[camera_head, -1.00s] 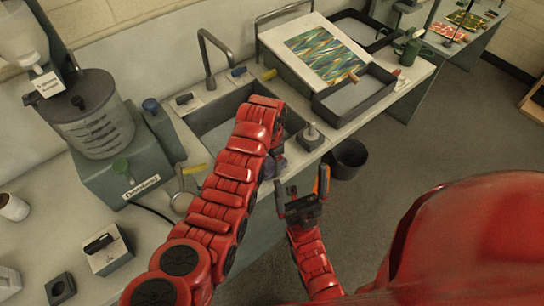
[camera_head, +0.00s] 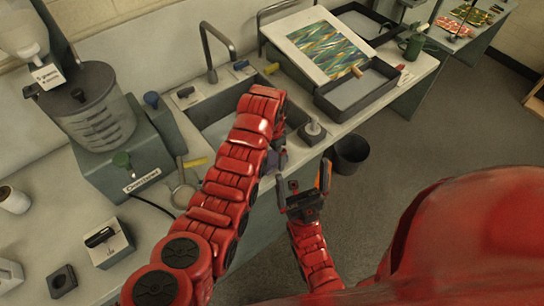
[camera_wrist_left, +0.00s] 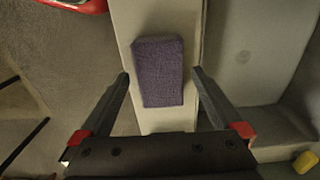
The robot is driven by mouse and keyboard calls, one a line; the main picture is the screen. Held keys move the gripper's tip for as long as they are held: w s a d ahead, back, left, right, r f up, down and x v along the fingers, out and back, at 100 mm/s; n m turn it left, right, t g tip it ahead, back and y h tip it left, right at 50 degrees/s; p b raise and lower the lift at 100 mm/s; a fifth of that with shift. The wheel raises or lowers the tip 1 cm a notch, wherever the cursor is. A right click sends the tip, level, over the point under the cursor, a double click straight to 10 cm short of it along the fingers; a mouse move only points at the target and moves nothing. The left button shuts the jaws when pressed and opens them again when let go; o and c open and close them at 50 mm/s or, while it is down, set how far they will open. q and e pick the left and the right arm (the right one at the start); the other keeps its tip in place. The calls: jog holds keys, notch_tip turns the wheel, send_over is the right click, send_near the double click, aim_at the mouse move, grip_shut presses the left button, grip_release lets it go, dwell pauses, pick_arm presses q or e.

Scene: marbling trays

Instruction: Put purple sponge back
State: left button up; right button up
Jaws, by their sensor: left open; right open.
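The purple sponge (camera_wrist_left: 158,72) lies on a narrow pale ledge beside the sink (camera_wrist_left: 262,55) in the left wrist view. My left gripper (camera_wrist_left: 160,75) is open, its two fingers on either side of the sponge's near part with gaps showing. I cannot tell its height above the sponge. In the head view my left arm reaches to the sink's front edge, and its gripper (camera_head: 276,158) is mostly hidden behind the arm. My right gripper (camera_head: 304,188) is open and empty, in front of the counter.
The sink (camera_head: 212,133) is set in the counter, with a tap (camera_head: 222,55) behind it. A stamp-like tool (camera_head: 312,130) stands right of the sink. A dark tray (camera_head: 355,98) and a patterned sheet (camera_head: 325,48) lie further right. A black bin (camera_head: 350,155) stands on the floor.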

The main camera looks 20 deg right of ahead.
aim_at(272, 157)
pick_arm(q)
notch_tip(272, 157, up, 5)
jog(key=shift+w+b, duration=0.1)
jog(key=shift+b, duration=0.75)
notch_tip(272, 157, up, 6)
jog(key=p, duration=0.5)
jog(key=shift+f+p, duration=0.1)
jog(key=shift+p, duration=0.2)
